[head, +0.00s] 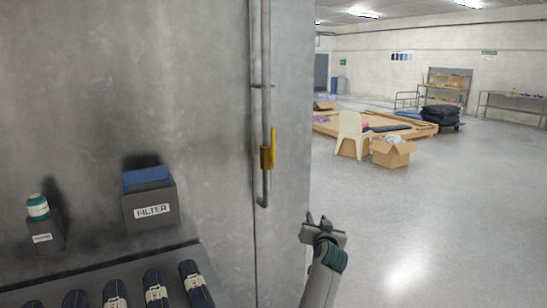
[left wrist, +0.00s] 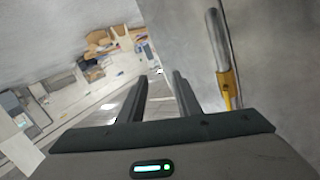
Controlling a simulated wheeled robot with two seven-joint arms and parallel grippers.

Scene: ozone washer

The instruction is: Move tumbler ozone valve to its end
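The yellow valve (head: 267,157) sits on a thin vertical pipe (head: 266,60) on the grey metal wall. Its lever points up along the pipe, and the pipe hooks at its lower end. In the left wrist view the valve (left wrist: 227,88) shows to the right of the fingers. My left gripper (head: 316,220) is in free space to the right of and below the valve, apart from it. Its two fingers also show in the left wrist view (left wrist: 157,92), spread with a gap and nothing between them. My right gripper is in neither view.
A grey FILTER box (head: 150,207) and a holder with a thread spool (head: 38,207) stand at the left above a shelf of rolled dark fabric (head: 155,288). The wall ends right of the pipe. Open floor (head: 440,220) lies beyond, with a chair (head: 351,135) and carton (head: 391,153).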

